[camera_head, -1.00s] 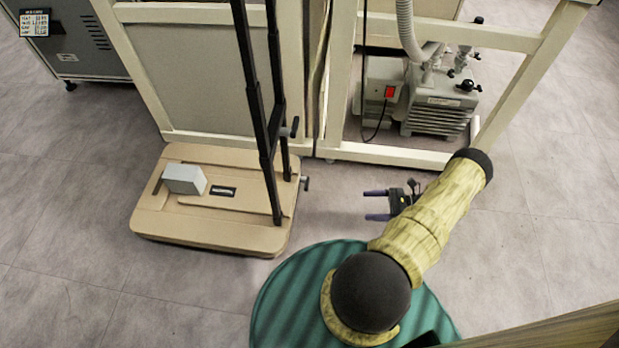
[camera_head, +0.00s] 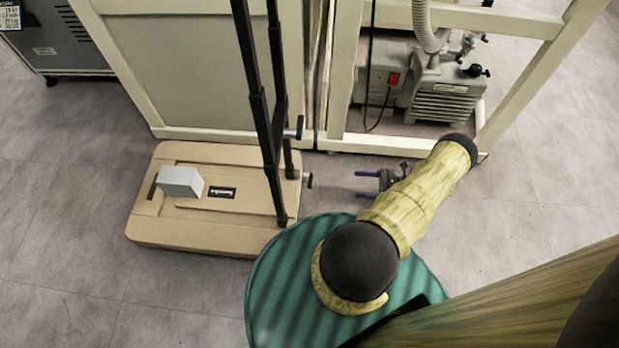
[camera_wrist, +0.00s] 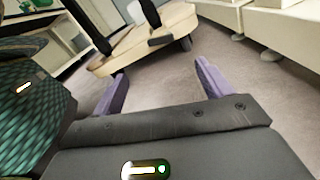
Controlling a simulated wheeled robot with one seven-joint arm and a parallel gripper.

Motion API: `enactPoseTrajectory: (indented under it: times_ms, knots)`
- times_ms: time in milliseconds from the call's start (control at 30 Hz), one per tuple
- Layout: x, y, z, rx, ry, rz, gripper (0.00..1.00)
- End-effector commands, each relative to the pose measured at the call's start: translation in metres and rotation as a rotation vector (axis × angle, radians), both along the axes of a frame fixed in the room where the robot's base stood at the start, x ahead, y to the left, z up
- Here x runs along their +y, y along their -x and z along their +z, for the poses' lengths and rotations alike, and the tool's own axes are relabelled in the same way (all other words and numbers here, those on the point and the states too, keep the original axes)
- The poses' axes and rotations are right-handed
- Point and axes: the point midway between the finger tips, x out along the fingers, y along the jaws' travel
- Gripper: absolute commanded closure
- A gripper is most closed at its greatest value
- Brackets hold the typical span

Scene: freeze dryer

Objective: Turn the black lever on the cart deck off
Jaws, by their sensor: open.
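The tan cart deck (camera_head: 180,228) lies on the floor at left centre in the head view, and also shows at the top of the wrist view (camera_wrist: 128,50). A small dark lever (camera_head: 308,180) sticks out at the deck's right edge, beside the black posts (camera_head: 262,125). Its exact setting is too small to tell. My gripper (camera_head: 360,184) is open and empty, to the right of the lever and apart from it, its purple fingers pointing left.
A grey box (camera_head: 180,182) and a black inset plate (camera_head: 222,192) are on the deck. A cream frame (camera_head: 400,146) with a pump (camera_head: 440,100) stands behind. Floor is clear between gripper and deck.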

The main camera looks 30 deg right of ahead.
Motion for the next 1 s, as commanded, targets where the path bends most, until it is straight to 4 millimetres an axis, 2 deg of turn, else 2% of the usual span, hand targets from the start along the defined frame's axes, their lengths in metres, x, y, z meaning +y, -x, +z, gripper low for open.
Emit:
enactPoseTrajectory:
  times_ms: [133,267,1000]
  knots:
    - [0.002,-0.001,0.000,0.000,-0.002,-0.008,0.22]
    - [0.014,-0.009,-0.001,0.000,-0.002,-0.001,0.22]
    - [0.122,-0.082,-0.003,0.000,0.000,0.006,0.22]
